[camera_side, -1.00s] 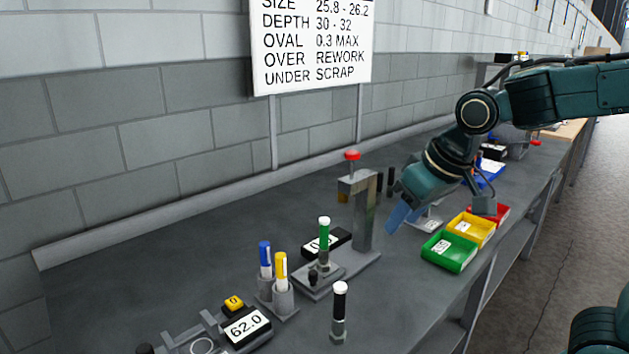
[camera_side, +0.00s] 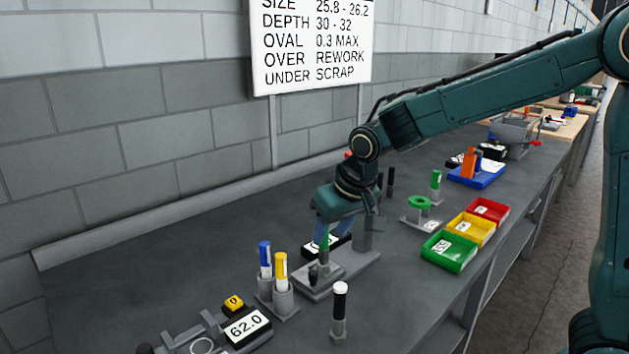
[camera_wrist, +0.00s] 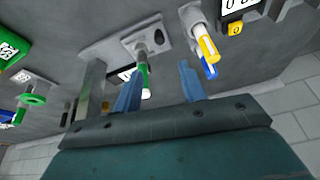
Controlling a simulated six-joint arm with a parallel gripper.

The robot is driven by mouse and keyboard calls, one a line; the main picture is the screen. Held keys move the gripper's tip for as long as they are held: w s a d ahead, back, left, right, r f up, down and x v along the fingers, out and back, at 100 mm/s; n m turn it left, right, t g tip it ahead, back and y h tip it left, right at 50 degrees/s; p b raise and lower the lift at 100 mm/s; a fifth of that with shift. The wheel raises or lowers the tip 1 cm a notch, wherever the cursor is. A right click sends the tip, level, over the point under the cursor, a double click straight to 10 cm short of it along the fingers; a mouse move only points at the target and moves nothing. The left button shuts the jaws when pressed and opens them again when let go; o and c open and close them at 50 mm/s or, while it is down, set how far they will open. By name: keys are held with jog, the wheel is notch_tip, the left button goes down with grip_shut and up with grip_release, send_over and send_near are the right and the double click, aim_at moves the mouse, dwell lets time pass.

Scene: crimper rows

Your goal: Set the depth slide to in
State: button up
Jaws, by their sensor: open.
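The gauge stand has a grey base plate (camera_side: 350,273), an upright post and a small dark knob (camera_side: 313,275) on the base's near left side. I take this knob to be the depth slide's handle; whether it is in or out I cannot tell. It also shows in the wrist view (camera_wrist: 158,37). A green, white-capped gauge (camera_wrist: 145,78) stands upright on the base. My gripper (camera_side: 328,236) is open and hangs low over the stand. In the wrist view its blue fingers (camera_wrist: 159,72) are spread, with the green gauge between them in the picture, nearer the left finger. Contact cannot be judged.
Blue and yellow gauges stand in a holder (camera_side: 283,303) to the left, beside a 62.0 display (camera_side: 247,327). A black, white-capped gauge (camera_side: 339,312) stands in front. Green (camera_side: 449,253), yellow and red bins line the right edge. The wall is behind.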

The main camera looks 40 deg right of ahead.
aim_at(313, 272)
jog(key=shift+x, duration=6.85)
jog(key=shift+s, duration=0.1)
grip_shut()
